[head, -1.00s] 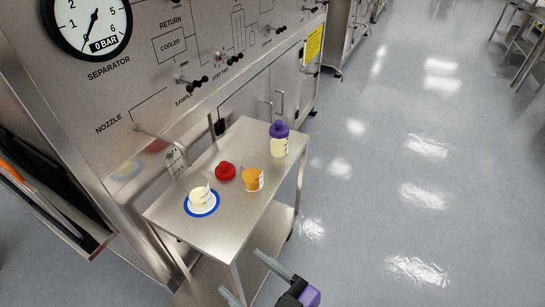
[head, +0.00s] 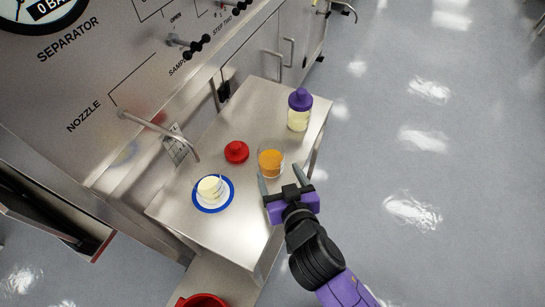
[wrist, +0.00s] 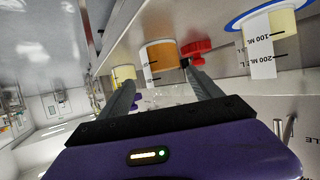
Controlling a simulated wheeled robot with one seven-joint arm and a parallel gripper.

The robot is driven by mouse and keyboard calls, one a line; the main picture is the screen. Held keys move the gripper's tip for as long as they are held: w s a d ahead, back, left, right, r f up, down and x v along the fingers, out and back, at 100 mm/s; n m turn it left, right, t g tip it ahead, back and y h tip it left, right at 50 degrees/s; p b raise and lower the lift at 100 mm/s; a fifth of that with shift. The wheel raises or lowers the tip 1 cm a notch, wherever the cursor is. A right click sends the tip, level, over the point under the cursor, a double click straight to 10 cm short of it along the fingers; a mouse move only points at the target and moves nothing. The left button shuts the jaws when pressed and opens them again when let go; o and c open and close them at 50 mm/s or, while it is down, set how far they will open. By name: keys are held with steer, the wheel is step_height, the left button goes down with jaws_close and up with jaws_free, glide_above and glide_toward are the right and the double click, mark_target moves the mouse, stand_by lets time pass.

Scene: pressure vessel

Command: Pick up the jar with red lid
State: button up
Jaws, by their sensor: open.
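A clear jar with orange contents (head: 271,162) stands upright and open-topped on the steel cart; it also shows in the wrist view (wrist: 160,57). A red lid (head: 236,152) lies on the cart just left of it, apart from the jar, and also shows in the wrist view (wrist: 194,50). No jar here wears a red lid. My gripper (head: 278,173) is open and empty at the cart's right edge, fingers pointing toward the orange jar. In the wrist view my gripper (wrist: 160,77) has the jar beyond and between its fingertips; contact cannot be told.
A jar with a purple lid (head: 299,112) stands at the cart's far end. A cream-filled beaker (head: 209,188) sits on a blue-rimmed dish (head: 227,203) at the near left. A nozzle pipe (head: 160,128) juts over the cart's left side. A red container (head: 203,301) is low down. Floor right is clear.

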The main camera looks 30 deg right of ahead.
mark_target(268, 151)
steer(key=x, duration=0.4)
steer(key=shift+w+p, duration=0.35)
steer(key=x, duration=0.1)
steer(key=p+x, duration=0.1)
steer(key=x, duration=0.2)
steer(key=shift+w+r, duration=0.15)
steer(key=shift+w, duration=0.25)
steer(key=shift+w+f, duration=0.25)
steer(key=shift+w, duration=0.1)
steer(key=c, duration=1.2)
steer(key=shift+r, duration=0.1)
